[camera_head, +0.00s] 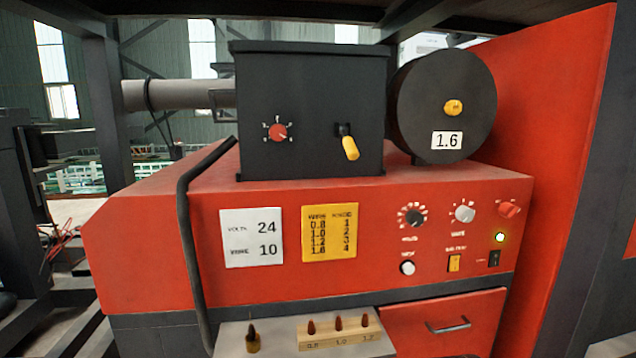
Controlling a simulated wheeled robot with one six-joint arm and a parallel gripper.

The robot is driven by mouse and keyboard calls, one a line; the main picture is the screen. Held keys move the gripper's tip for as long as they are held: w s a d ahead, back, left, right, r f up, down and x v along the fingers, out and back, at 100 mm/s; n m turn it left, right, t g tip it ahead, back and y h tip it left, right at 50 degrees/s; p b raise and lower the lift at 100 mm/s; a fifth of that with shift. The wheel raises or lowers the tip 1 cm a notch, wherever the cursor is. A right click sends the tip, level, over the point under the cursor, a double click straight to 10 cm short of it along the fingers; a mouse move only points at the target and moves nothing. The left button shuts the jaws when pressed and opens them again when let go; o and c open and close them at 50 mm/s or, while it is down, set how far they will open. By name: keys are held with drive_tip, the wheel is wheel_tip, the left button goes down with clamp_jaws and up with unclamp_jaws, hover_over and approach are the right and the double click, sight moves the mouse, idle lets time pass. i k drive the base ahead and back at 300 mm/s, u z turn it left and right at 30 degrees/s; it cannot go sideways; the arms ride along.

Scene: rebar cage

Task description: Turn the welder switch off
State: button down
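The red welder (150,235) fills the middle of the head view. At the right of its front panel is a small black rocker switch (494,258), too small to tell which way it is tipped. A yellow switch (454,263) is left of the black one. My gripper is not in view.
A black box (310,110) with a red dial and yellow lever stands on top, next to a black spool (425,110) marked 1.6. Two dials (411,215) and a white button (407,268) are on the panel. A drawer (440,310) and a ledge (285,340) holding small tips lie below.

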sight(507, 209)
drive_tip(key=k, duration=0.5)
drive_tip(key=z, duration=0.7)
drive_tip(key=i, duration=1.05)
drive_tip(key=u, duration=0.1)
